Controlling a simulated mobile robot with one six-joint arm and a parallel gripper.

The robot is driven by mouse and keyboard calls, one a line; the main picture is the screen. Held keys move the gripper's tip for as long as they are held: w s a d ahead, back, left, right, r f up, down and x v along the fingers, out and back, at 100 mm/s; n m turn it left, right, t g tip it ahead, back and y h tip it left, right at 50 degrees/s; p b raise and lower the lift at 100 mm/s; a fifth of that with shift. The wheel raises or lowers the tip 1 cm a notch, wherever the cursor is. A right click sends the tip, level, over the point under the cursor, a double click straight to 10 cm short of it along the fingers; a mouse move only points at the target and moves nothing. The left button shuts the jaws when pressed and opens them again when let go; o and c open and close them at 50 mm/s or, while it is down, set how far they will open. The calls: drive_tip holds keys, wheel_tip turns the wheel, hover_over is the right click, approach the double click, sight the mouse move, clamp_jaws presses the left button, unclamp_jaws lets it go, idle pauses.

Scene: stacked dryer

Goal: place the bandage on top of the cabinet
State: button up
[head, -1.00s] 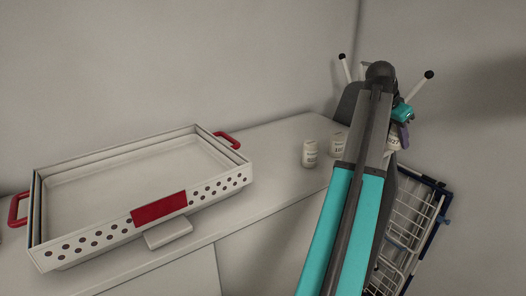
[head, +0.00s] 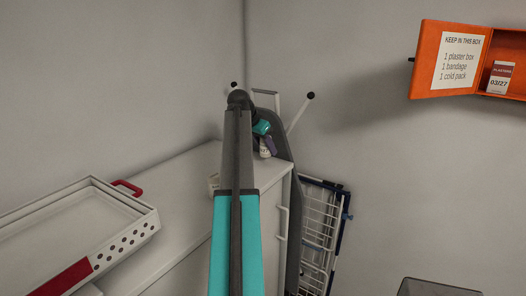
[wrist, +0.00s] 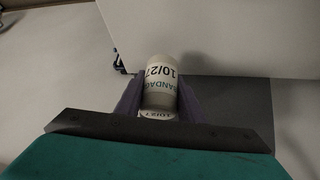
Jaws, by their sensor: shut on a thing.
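The bandage (wrist: 161,82) is a white and grey roll with "BANDAGE" and "10/27" on its label. My gripper (wrist: 160,98) is shut on it, with a purple finger on each side. In the head view the bandage (head: 265,153) shows as a small pale patch, partly hidden by my gripper (head: 267,144). They are by the right end of a white cabinet's top (head: 180,178). I cannot tell whether the bandage touches that top.
A white tray (head: 135,238) with red handles stands on the left of the cabinet top. A small pale container (head: 213,183) is partly behind my arm. A grey board (head: 291,240) and wire rack (head: 318,235) stand to the right. An open orange box (head: 425,62) hangs on the wall.

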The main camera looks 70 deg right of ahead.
sight(263, 153)
drive_tip(key=shift+w+d, duration=0.2)
drive_tip(key=shift+w, duration=0.15)
drive_tip(key=shift+w+d+p, duration=0.3)
drive_tip(key=shift+w, duration=0.2)
drive_tip(key=shift+f+p, duration=1)
drive_tip(key=shift+f, duration=0.85)
drive_tip(key=shift+f, duration=0.1)
drive_tip(key=o, duration=1)
drive_tip(key=shift+b+v, duration=1.9)
drive_tip(key=shift+v, duration=4.25)
